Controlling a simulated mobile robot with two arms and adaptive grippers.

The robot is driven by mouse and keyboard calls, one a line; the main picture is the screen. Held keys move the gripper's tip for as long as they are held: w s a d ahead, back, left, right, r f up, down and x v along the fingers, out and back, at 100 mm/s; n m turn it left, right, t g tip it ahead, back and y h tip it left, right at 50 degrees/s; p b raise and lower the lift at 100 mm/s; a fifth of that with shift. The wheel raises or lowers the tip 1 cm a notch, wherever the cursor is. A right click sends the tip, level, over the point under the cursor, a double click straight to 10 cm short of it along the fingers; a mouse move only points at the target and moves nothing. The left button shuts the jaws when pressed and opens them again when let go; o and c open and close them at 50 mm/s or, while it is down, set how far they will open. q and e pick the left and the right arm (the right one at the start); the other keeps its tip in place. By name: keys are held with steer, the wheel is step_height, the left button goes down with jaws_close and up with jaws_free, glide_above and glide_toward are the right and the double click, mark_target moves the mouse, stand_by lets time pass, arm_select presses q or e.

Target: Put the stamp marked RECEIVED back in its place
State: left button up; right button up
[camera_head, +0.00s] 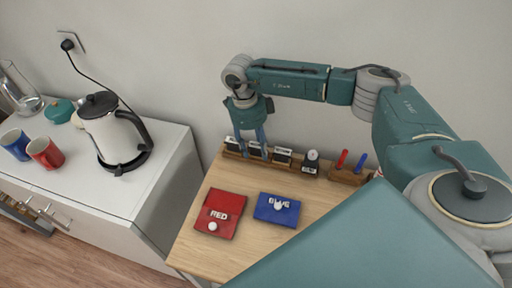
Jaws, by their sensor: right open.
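Several stamps with pale labels stand in a row in a wooden rack (240,157) at the back left of the wooden counter. They include a left stamp (232,144), a middle stamp (283,155) and a dark round-topped stamp (311,160) at the right end. The labels are too small to read, so I cannot tell which is RECEIVED. My right gripper (257,140) points down over the left part of the rack, open, its fingers at the second stamp (254,150) from the left. I cannot tell whether they touch it. My left gripper is not in view.
A red pad (220,208) marked RED and a blue pad (285,213) marked BLUE lie in front of the rack. A wooden pen holder (345,177) with red and blue pens stands right of it. A kettle (112,135) and mugs (45,152) stand on the left cabinet.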

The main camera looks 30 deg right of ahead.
steer(key=shift+w+a+r+p, duration=0.15)
steer(key=shift+r+p, duration=0.5)
steer(key=shift+r, duration=0.55)
steer(key=shift+w+a+r+p, duration=0.15)
steer(key=shift+r+p, duration=0.5)
steer(key=shift+r, duration=0.55)
steer(key=o, duration=0.6)
steer(key=shift+c, duration=0.2)
step_height(320, 180, up, 12)
steer(key=w+a, duration=0.1)
steer(key=shift+w, duration=0.2)
steer(key=shift+f, duration=0.15)
